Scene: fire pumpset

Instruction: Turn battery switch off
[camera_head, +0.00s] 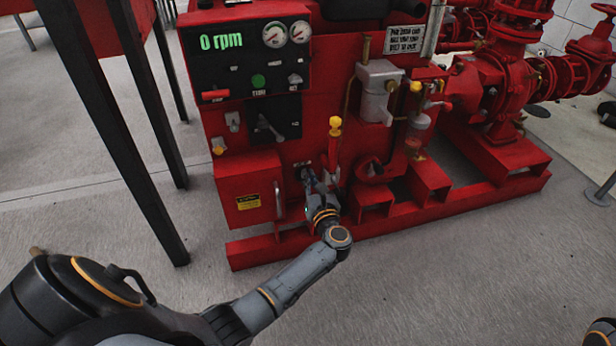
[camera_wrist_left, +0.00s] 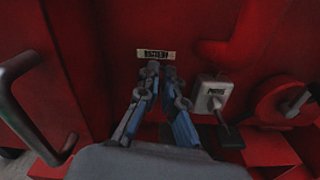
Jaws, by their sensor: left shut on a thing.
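My left gripper (camera_head: 311,178) reaches the lower front of the red pumpset, just right of a red box with a handle. In the left wrist view my left gripper (camera_wrist_left: 162,72) has its two fingers close together against the red panel, right below a small white label (camera_wrist_left: 156,54) too small to read. It is shut on the battery switch there, which the fingers almost wholly hide. I cannot tell which way the switch is turned. My right gripper is not in view.
A grey box with a lever (camera_wrist_left: 212,95) sits right of the fingers. The red box's handle (camera_wrist_left: 30,105) sticks out at left. A yellow-topped lever (camera_head: 335,127) stands above my gripper. The control panel (camera_head: 250,65) reads 0 rpm. Open floor (camera_head: 430,270) lies in front.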

